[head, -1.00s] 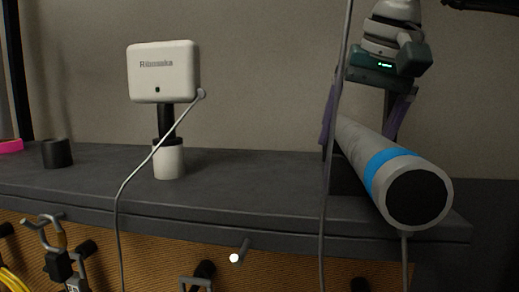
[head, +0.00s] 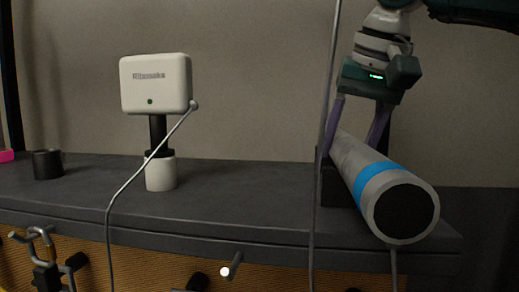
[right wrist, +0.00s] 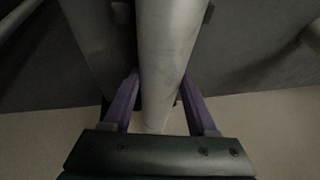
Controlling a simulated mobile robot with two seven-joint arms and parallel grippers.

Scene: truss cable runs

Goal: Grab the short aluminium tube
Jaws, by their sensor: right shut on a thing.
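The short aluminium tube (head: 378,178) is a grey cylinder with a blue band and a dark near end. It lies at the right of the dark shelf in the head view, its near end pointing toward me past the front edge. My right gripper (head: 352,140) comes down from above, its purple fingers on both sides of the tube's far part, shut on it. In the right wrist view the bare grey tube (right wrist: 165,55) runs between the fingers (right wrist: 161,88). The tube's far end is partly hidden behind the gripper in the head view. My left gripper is not in view.
A white box (head: 155,83) stands on a post at the left, with a grey cable hanging from it. A thin vertical cable (head: 322,130) passes just left of the tube. A black cylinder (head: 47,164) sits far left. Hooks and pegs (head: 231,266) stick out below the shelf edge (head: 200,228).

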